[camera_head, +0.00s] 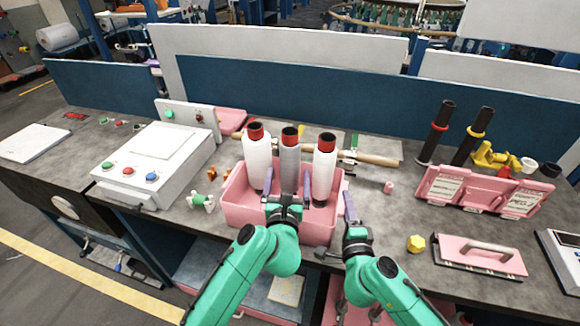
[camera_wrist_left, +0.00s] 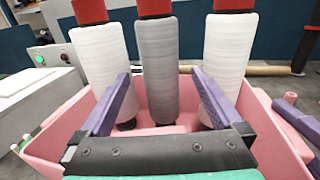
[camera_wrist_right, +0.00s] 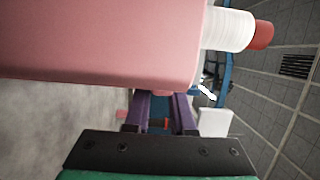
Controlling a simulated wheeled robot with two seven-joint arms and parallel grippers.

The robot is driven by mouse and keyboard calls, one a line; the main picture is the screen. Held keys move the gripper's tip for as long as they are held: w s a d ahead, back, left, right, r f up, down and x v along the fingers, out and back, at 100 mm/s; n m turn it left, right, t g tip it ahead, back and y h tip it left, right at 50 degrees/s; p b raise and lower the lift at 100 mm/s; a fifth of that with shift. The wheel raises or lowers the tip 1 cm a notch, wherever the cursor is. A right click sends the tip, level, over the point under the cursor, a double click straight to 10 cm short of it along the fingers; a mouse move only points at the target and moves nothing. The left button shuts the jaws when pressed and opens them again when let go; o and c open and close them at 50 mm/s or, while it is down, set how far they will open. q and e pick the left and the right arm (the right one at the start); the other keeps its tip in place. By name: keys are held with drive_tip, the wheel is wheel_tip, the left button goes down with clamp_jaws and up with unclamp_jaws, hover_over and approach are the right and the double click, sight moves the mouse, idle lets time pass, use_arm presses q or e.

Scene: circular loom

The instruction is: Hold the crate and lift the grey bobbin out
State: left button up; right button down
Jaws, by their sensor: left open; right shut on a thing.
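The pink crate (camera_head: 240,213) stands on the grey table and holds the grey bobbin (camera_head: 290,160) upright, between two white bobbins. All have red tops. My left gripper (camera_head: 288,184) is open, with one finger on each side of the grey bobbin; the left wrist view shows the grey bobbin (camera_wrist_left: 157,65) between the spread purple fingers, which appear clear of it. My right gripper (camera_head: 349,205) is shut on the crate at its right side. In the right wrist view the crate wall (camera_wrist_right: 100,45) fills the upper left, and the exact grip spot is partly hidden.
The left white bobbin (camera_head: 258,165) and right white bobbin (camera_head: 323,175) stand close to my left fingers. A white control box (camera_head: 155,160) is to the left. A wooden rod (camera_head: 375,159) lies behind the crate. A yellow piece (camera_head: 416,243) and pink trays (camera_head: 480,192) are to the right.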

sight(290, 166)
use_arm(q)
drive_tip(key=w, duration=0.6)
drive_tip(key=shift+w, duration=0.4)
drive_tip(key=shift+r, duration=0.1)
clamp_jaws()
